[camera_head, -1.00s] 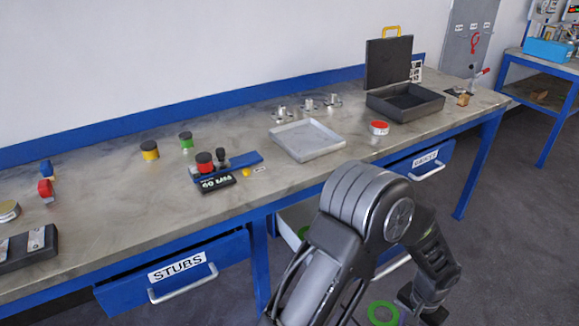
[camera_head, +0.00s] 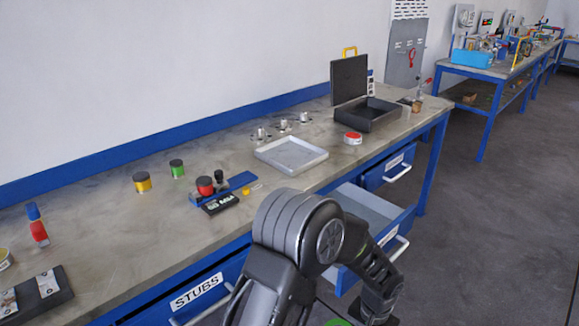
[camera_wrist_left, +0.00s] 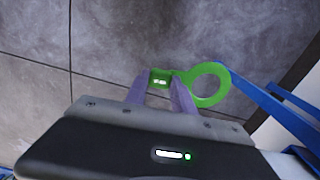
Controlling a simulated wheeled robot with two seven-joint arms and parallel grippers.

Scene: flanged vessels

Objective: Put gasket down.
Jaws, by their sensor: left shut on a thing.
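My left gripper (camera_wrist_left: 162,79) is shut on a green gasket (camera_wrist_left: 191,86), a flat ring with a tab. The fingers grip the tab and the ring sticks out to the right in the left wrist view. The gasket is in the air, with the grey floor below it and blue bench frame beside it. In the head view only a bit of the green gasket (camera_head: 338,323) shows at the bottom edge, below my arm; the gripper itself is cut off there. My right gripper is not in view.
An open drawer (camera_head: 398,222) juts from the bench behind my arm. The STUBS drawer (camera_head: 196,293) is at lower left. On the bench (camera_head: 110,235) are a pale tray (camera_head: 291,168), a black open case (camera_head: 368,119), a red button (camera_head: 353,138) and colored cylinders. Open floor lies right.

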